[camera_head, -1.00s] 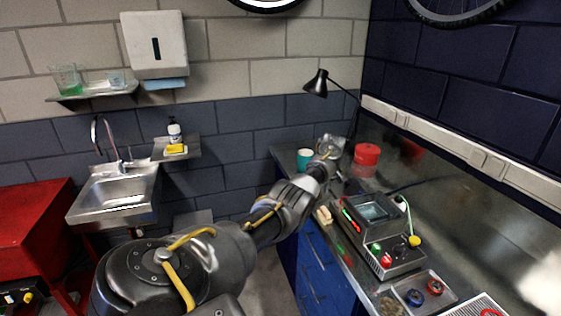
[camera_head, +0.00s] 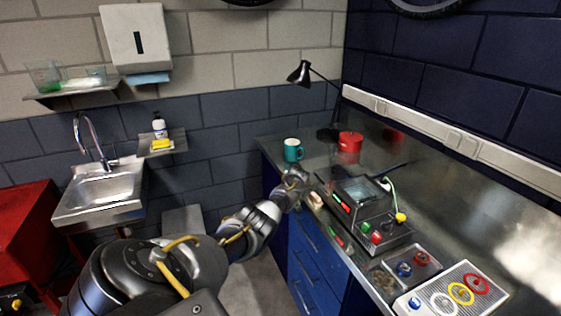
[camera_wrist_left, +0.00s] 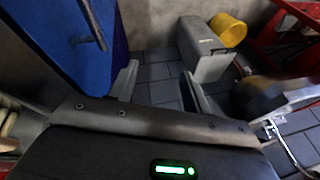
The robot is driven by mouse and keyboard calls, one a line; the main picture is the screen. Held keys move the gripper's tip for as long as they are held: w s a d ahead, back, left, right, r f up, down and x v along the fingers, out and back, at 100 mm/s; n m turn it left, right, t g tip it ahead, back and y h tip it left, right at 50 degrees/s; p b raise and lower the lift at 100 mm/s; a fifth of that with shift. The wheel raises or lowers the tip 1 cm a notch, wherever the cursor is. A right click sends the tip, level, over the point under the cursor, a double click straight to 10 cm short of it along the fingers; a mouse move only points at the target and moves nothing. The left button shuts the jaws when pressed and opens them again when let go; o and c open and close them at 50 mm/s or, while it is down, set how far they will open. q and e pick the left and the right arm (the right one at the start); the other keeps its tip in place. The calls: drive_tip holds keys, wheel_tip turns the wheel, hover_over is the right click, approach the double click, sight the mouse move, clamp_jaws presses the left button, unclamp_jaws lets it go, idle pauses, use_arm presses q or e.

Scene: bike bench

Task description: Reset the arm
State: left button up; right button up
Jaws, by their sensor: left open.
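My left arm comes in from the lower left in the head view, and its left gripper (camera_head: 297,178) is at the near edge of the metal bench, by the corner of the test device. Its fingers are hard to make out there. In the left wrist view the left gripper (camera_wrist_left: 160,88) has its two fingers spread apart with nothing between them. It faces down toward the grey tiled floor, beside a blue drawer front (camera_wrist_left: 62,40). My right gripper is not in view.
A sink (camera_head: 103,190) stands left. A grey bin (camera_wrist_left: 200,48) and yellow bucket (camera_wrist_left: 229,30) stand on the floor.

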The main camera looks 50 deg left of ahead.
use_arm(q)
drive_tip(key=shift+s+d+f, duration=0.1)
drive_tip(key=shift+f, duration=0.2)
drive_tip(key=shift+f, duration=0.1)
idle(0.3)
drive_tip(key=s+d+f+m+b, duration=0.1)
drive_tip(key=s+d+f+m, duration=0.2)
drive_tip(key=s+d+f, duration=0.55)
drive_tip(key=s+d+f+m+t, duration=0.1)
drive_tip(key=s+d+f+m, duration=0.3)
drive_tip(key=f, duration=1)
drive_tip(key=s+d+f+m+b, duration=0.15)
drive_tip(key=s+d+f, duration=0.25)
drive_tip(key=s+f, duration=0.5)
drive_tip(key=s+d+f+m+h, duration=0.1)
drive_tip(key=s+d+f+m, duration=0.1)
drive_tip(key=s+d+f, duration=0.2)
drive_tip(key=s+d+f+m+h, duration=0.1)
drive_tip(key=s+d+f, duration=0.4)
drive_tip(key=s+d, duration=0.5)
drive_tip(key=s+d+f+m+h, duration=0.2)
drive_tip(key=s+d+f, duration=0.3)
drive_tip(key=s, duration=1.1)
drive_tip(key=shift+s+d+f+m+t, duration=0.2)
drive_tip(key=shift+d+m+t, duration=0.2)
drive_tip(key=shift+d, duration=0.75)
